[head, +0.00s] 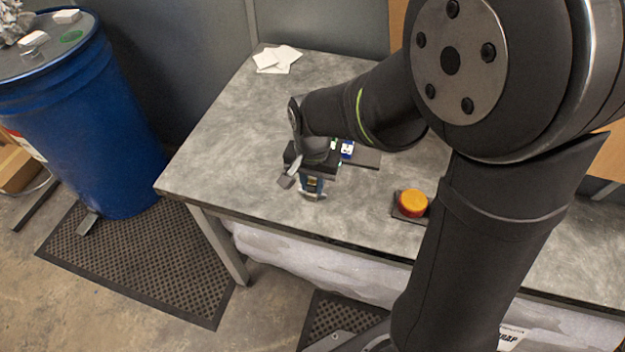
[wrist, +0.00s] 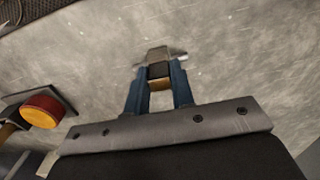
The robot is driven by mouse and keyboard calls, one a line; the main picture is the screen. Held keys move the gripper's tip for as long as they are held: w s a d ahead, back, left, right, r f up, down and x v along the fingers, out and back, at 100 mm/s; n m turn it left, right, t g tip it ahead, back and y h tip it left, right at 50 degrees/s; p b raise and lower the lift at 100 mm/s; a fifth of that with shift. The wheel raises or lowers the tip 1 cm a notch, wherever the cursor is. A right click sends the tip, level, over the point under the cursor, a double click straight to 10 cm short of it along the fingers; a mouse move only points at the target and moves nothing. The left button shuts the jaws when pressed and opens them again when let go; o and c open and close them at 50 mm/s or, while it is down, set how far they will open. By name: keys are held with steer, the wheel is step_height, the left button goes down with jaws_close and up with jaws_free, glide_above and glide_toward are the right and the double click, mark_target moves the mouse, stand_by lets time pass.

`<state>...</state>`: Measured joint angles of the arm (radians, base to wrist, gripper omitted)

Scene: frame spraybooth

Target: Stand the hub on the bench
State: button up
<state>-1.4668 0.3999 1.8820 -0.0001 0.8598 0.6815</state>
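My gripper (head: 312,184) points down over the front part of the grey bench (head: 235,125), left of the orange-red button. In the wrist view, its two blue fingers (wrist: 159,74) press from either side on a small part with a dark band and a tan end. I take this to be the hub (wrist: 157,53); its grey metal end sticks out past the fingertips. In the head view, a little of the hub's pale metal (head: 317,196) shows below the fingers. I cannot tell whether it touches the bench.
An orange-red button (head: 412,203) on a dark plate sits to the right, near the front edge. A dark flat plate (head: 368,158) with a small blue-and-white item (head: 347,149) lies behind my gripper. White sheets (head: 278,58) lie at the back. The bench's left side is clear.

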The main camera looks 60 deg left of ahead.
mark_target(312, 182)
steer(key=o, duration=0.4)
steer(key=shift+c, duration=0.2)
steer(key=shift+r, duration=0.1)
step_height(312, 182, up, 12)
stand_by(0.4)
